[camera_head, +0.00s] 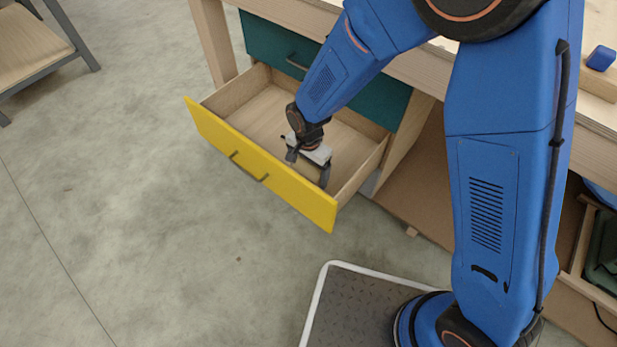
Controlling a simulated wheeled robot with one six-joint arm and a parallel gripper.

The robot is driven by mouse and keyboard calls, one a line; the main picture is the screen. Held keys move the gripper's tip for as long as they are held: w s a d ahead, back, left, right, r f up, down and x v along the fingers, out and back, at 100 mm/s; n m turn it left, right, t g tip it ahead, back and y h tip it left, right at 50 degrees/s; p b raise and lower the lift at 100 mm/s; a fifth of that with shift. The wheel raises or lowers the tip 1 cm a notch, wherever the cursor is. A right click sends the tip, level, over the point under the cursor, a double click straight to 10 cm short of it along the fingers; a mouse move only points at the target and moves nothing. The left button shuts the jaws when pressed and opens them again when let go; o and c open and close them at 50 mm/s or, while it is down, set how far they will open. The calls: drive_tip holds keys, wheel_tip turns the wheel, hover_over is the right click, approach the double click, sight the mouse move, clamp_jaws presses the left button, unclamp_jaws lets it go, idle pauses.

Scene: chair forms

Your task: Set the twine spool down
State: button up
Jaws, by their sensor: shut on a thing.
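My gripper (308,168) is inside the open drawer with the yellow front (262,163). Its two dark fingers stand apart under the pale gripper body, low between the drawer's walls. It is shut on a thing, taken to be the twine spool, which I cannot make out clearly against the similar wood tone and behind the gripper. I cannot tell whether it touches the drawer floor.
A blue block (601,58) lies on the bench at right. Grey floor (150,230) is clear at left.

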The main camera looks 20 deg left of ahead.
sight(308, 167)
drive_tip(key=shift+f, duration=1.8)
drive_tip(key=shift+f, duration=0.15)
drive_tip(key=o, duration=1)
wheel_tip(308, 167, up, 12)
drive_tip(key=shift+r, duration=0.15)
